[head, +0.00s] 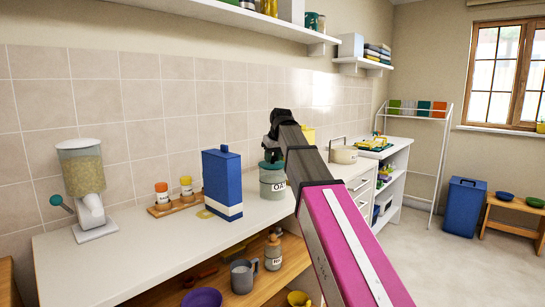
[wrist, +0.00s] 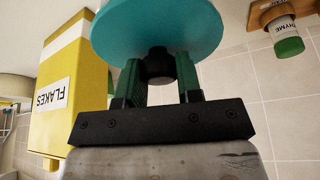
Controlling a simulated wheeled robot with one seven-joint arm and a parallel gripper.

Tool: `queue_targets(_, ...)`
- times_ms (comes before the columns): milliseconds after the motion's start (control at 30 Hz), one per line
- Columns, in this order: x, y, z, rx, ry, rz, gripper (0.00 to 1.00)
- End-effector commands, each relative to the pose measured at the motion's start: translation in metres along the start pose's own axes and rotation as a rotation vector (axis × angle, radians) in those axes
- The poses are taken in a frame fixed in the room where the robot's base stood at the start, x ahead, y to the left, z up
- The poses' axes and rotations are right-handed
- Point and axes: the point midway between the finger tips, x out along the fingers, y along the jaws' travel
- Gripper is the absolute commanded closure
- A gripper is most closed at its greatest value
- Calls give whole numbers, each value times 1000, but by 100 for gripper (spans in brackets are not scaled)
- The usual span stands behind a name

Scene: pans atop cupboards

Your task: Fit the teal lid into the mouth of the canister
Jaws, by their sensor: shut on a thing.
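The canister (head: 272,185), grey-green with a white label partly reading "OA", stands on the white counter beside the blue box. My arm hides its right side. The teal lid (wrist: 158,30) fills the top of the wrist view, and my gripper (wrist: 158,75) is shut on its dark knob. In the head view my gripper (head: 271,150) is over the canister, and the lid (head: 268,165) shows as a teal band at its top. I cannot tell whether the lid is seated in the mouth or just above it; the mouth is hidden.
A blue box (head: 222,183) stands close left of the canister. A yellow FLAKES box (wrist: 62,90) is near my gripper in the wrist view. Spice jars on a wooden rack (head: 174,205) and a grain dispenser (head: 85,185) stand further left.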

Motion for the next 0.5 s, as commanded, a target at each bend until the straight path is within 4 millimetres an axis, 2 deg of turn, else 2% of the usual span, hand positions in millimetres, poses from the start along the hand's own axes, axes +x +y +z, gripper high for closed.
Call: queue_targets(500, 10, 0, 5, 0, -1, 0, 91)
